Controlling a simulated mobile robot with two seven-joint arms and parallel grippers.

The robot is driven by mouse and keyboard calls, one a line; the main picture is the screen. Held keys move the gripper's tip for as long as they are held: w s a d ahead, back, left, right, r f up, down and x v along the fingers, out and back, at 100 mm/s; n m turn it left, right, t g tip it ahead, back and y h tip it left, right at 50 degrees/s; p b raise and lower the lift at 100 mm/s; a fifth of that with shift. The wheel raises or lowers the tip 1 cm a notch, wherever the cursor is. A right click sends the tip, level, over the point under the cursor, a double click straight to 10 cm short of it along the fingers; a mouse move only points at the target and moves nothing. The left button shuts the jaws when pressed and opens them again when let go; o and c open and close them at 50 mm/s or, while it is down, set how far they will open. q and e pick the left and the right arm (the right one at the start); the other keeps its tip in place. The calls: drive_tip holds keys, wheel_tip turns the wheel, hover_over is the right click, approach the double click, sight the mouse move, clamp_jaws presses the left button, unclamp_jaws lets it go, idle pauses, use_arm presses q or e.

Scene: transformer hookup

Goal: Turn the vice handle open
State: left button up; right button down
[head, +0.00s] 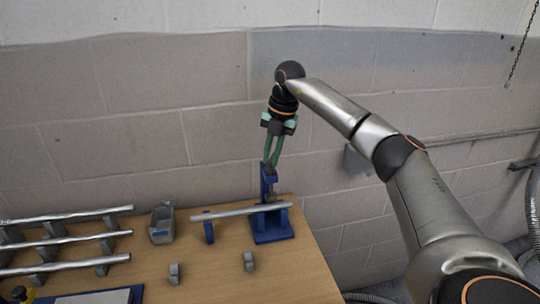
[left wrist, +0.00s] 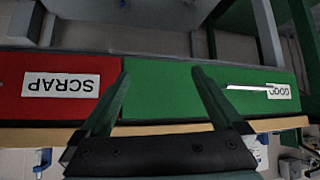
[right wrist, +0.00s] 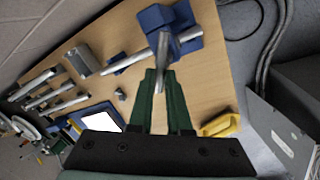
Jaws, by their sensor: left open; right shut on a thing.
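The blue vice (head: 272,232) stands at the right end of the wooden table in the head view, with a long silver pipe (head: 238,211) lying across it. My right gripper (head: 270,166) comes down from above, its green fingers at the top of the vice. In the right wrist view, my right gripper (right wrist: 160,76) is shut on the grey vice handle (right wrist: 162,52), in front of the blue vice (right wrist: 188,38). My left gripper (left wrist: 160,72) is open and empty in the left wrist view; it is out of the head view.
A blue support (head: 209,230) stands under the pipe's left part. My left gripper is above a red SCRAP area (left wrist: 30,85) and a green area (left wrist: 160,88) holding a thin rod (left wrist: 250,88).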

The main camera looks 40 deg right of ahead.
drive_tip(key=n, duration=0.3)
drive_tip(key=shift+s+d+n, duration=0.1)
drive_tip(key=shift+d+n, duration=0.1)
drive_tip(key=shift+n, duration=0.1)
drive_tip(key=n, duration=0.1)
drive_tip(key=n+g, duration=0.1)
drive_tip(key=n, duration=0.1)
drive_tip(key=shift+d+n+y, duration=0.2)
drive_tip(key=shift+n+y, duration=0.1)
drive_tip(key=shift+y, duration=0.1)
drive_tip(key=n, duration=0.3)
drive_tip(key=shift+d+r+n+g, duration=0.1)
drive_tip(key=shift+d+n+g, duration=0.1)
drive_tip(key=shift+n+g, duration=0.15)
drive_tip(key=shift+d+n+g, duration=0.15)
drive_tip(key=shift+n+g, duration=0.05)
drive_tip(key=shift+n, duration=0.85)
drive_tip(key=shift+d+n+g, duration=0.1)
drive_tip(key=shift+n+g, duration=0.05)
drive_tip(key=shift+n, duration=0.85)
drive_tip(key=c, duration=0.9)
unclamp_jaws()
drive_tip(key=shift+o, duration=0.2)
